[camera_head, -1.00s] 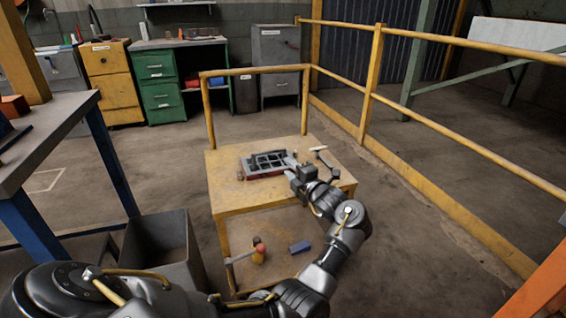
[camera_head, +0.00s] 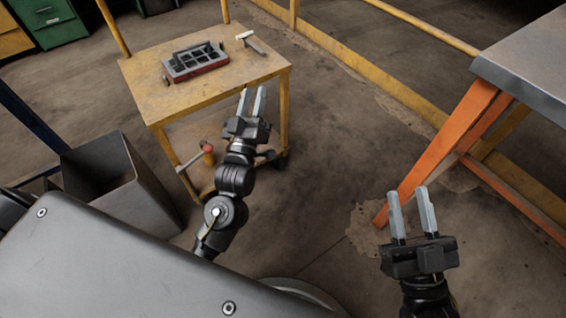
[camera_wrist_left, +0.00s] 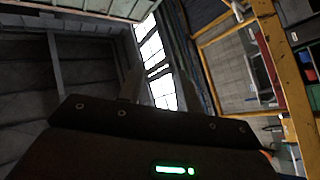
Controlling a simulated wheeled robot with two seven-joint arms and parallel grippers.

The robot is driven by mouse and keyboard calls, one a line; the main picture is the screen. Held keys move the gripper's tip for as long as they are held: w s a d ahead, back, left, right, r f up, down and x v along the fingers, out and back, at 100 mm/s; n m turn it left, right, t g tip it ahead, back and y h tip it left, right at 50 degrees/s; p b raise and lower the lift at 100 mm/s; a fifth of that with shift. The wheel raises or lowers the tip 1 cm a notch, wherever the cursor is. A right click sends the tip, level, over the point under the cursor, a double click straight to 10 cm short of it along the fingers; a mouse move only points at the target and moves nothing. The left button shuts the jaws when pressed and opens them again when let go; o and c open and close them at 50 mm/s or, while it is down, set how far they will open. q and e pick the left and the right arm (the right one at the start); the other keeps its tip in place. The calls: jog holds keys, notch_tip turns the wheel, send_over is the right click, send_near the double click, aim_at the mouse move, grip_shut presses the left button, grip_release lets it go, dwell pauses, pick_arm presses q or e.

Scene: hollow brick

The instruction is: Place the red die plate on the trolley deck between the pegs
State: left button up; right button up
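The red die plate (camera_head: 198,69), with a dark grid of openings on top, lies flat on the yellow trolley deck (camera_head: 222,87). A small knob (camera_head: 165,80) shows at its near left; I cannot make out the pegs clearly. My left gripper (camera_head: 253,101) is open and empty, apart from the plate, in front of the deck's near right edge. Its wrist view faces upward to windows and a rail, and the plate is not in it. My right gripper (camera_head: 412,211) is open and empty at the lower right, over bare floor.
A hammer (camera_head: 250,42) lies on the deck right of the plate. A red-topped object (camera_head: 208,153) is on the trolley's lower shelf. A grey bin (camera_head: 112,185) stands at left. An orange-legged table (camera_head: 530,62) stands at right, with open floor between.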

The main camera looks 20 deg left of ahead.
pick_arm(q)
jog(key=s+d+r+m+g+h, duration=0.2)
jog(key=s+d+m+g+h, duration=0.1)
jog(key=s+d+m+h, duration=1.1)
jog(key=s, duration=0.3)
jog(key=shift+s+d+r+h, duration=0.15)
jog(key=shift+s+r+h, duration=0.05)
jog(key=shift+r+h, duration=0.2)
